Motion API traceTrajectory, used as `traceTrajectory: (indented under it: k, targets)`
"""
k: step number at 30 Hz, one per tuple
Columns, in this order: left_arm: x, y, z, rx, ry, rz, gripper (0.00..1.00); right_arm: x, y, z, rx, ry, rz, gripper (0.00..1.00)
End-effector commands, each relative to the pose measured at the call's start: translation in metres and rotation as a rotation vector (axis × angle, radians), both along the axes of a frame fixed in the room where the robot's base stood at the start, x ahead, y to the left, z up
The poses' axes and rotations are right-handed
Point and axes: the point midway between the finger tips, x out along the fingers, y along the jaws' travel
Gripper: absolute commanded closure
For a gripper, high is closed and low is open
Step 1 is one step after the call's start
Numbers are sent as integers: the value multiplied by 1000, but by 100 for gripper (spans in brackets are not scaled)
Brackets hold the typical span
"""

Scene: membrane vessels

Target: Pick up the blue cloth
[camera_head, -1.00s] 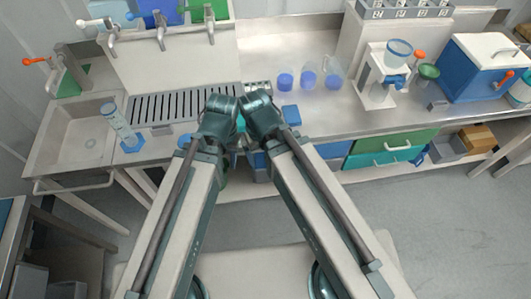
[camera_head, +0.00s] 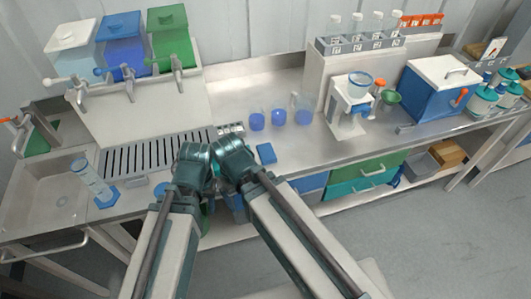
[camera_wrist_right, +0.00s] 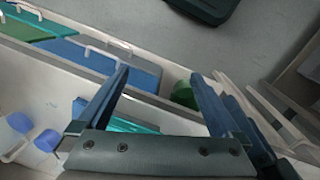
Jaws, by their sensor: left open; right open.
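A small flat blue piece, which looks like the blue cloth (camera_head: 266,153), lies on the steel counter (camera_head: 320,150) just right of my wrists, near the front edge. In the right wrist view, a blue patch that may be the cloth (camera_wrist_right: 80,106) shows beside the left-hand finger, partly hidden by it. My right gripper (camera_wrist_right: 160,76) is open and empty, with the counter edge and blue drawer fronts beyond its fingers. My left gripper (camera_head: 207,181) is mostly hidden behind my wrists in the head view, close beside the right one, over the counter's front edge.
Blue-filled beakers (camera_head: 278,118) stand behind the cloth. A drain grate (camera_head: 150,155) and a cylinder on a blue base (camera_head: 92,180) are to the left. A white stand (camera_head: 350,110) and a blue cooler (camera_head: 435,90) are to the right. Counter right of the cloth is clear.

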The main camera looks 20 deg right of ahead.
Motion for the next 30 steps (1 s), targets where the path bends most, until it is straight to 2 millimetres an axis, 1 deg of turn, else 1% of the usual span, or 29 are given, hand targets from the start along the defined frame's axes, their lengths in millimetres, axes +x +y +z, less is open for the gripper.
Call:
traceTrajectory:
  k: [5,7,8,11,12,14,15,18,21,24,30]
  targets:
    - [0,0,0,0,0,0,53,2,0,0,2,-2,-2,0]
    - [0,0,2,0,0,0,53,12,-4,1,14,-18,-15,0]
    - [0,0,3,0,0,0,53,21,-7,2,23,-32,-27,0]
    - [0,0,7,0,0,0,53,63,-26,7,69,-109,-82,0]
    - [0,0,9,0,0,0,53,83,-37,9,89,-147,-108,0]
    - [0,0,11,0,0,0,53,110,-56,13,114,-206,-145,0]
    - [0,0,13,0,0,0,53,126,-68,16,130,-243,-170,0]
    - [0,0,15,0,0,-1,53,160,-99,24,154,-328,-219,0]
    - [0,0,17,0,0,-1,53,181,-122,29,169,-388,-254,0]
    - [0,0,18,0,0,-1,53,191,-134,32,173,-421,-271,0]
    - [0,0,15,0,0,-1,53,193,-137,31,175,-430,-274,0]
